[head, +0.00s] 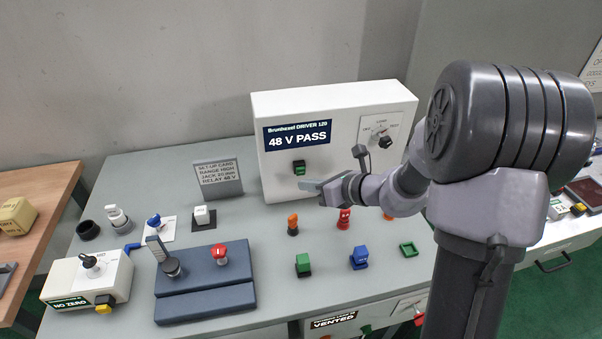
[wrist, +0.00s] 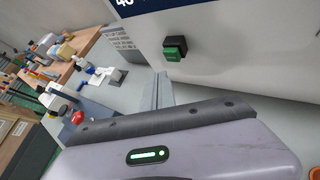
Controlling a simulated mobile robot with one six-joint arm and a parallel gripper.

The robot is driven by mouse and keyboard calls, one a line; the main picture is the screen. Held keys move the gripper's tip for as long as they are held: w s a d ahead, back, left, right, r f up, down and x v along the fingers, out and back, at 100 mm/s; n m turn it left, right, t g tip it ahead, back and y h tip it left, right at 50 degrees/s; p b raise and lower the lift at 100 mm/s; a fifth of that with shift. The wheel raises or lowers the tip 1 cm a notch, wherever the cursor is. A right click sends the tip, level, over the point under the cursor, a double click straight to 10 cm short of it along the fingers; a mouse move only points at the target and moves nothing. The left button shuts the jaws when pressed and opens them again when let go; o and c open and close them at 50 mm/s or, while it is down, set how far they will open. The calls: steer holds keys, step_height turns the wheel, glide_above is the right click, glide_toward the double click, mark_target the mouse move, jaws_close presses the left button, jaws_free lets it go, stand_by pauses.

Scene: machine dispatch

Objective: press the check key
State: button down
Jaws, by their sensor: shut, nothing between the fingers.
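The white driver box (head: 335,105) stands on the grey bench, and its blue display reads "48 V PASS". A green key in a black housing (head: 299,168) sits on its front face, below the display. I take this to be the check key, though no label on it is readable. It also shows in the wrist view (wrist: 175,48), near the top middle. My gripper (head: 308,186) is shut and empty, just below and to the right of the key in the head view. In the wrist view my fingers (wrist: 160,92) end below the key, with a visible gap.
A rotary selector (head: 381,131) is on the box's right side. A set-up card (head: 218,174) stands to the left. Orange and red pegs, green and blue blocks (head: 359,257) stand on the bench in front. A dark blue fixture (head: 205,285) with a red knob lies front left.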

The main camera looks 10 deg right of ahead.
steer(key=s, duration=0.4)
steer(key=shift+b, duration=0.35)
stand_by(0.4)
steer(key=s+a+r+n+g, duration=0.4)
steer(key=s+a+r+n, duration=0.4)
steer(key=s+n, duration=0.4)
steer(key=s+d+r+n+h, duration=0.2)
steer(key=s+n+h, duration=0.3)
steer(key=s+n, duration=0.7)
steer(key=d+n, duration=0.1)
steer(key=n, duration=0.2)
steer(key=shift+s+d+r+h+b, duration=0.15)
steer(key=shift+s+r+h+b, duration=0.05)
steer(key=shift+s+h+b, duration=0.1)
